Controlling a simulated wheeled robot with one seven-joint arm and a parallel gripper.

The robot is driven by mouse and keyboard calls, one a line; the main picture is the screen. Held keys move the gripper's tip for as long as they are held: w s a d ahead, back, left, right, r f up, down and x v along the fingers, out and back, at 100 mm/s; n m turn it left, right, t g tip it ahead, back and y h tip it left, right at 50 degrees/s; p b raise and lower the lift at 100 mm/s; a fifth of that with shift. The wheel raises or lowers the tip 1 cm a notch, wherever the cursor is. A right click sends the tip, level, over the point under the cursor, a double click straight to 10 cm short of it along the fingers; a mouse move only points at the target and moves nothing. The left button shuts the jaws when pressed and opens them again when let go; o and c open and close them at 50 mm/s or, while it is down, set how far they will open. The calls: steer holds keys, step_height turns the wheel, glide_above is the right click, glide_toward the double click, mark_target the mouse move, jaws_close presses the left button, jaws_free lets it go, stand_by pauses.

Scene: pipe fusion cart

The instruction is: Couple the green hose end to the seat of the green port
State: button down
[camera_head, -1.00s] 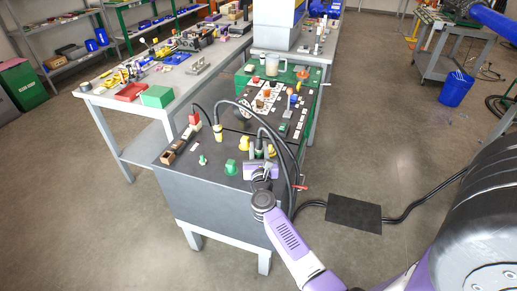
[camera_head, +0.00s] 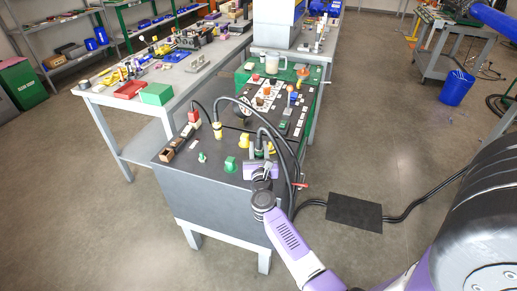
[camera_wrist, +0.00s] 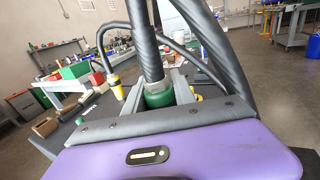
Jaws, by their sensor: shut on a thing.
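My gripper (camera_head: 261,163) is shut on the green hose end (camera_wrist: 158,94), a green collar below a thick black hose. The collar sits between the two grey fingers in the wrist view. In the head view, the hose end is mostly hidden by my gripper, over the right front of the dark cart top. A green knob-like fitting (camera_head: 231,165) stands left of my gripper, and a smaller green and white piece (camera_head: 202,157) lies further left. I cannot tell which part is the green port; its seat does not show clearly.
A yellow fitting (camera_head: 244,141) is just behind my gripper. Black hoses (camera_head: 272,110) arch behind and right of it.

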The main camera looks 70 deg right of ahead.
steer(key=shift+f+b, duration=2.1)
steer(key=shift+b, duration=0.05)
steer(key=c, duration=0.9)
jaws_free()
steer(key=shift+c, duration=0.2)
steer(key=v, duration=0.7)
steer(key=shift+s+a, duration=0.15)
steer(key=shift+a, duration=0.2)
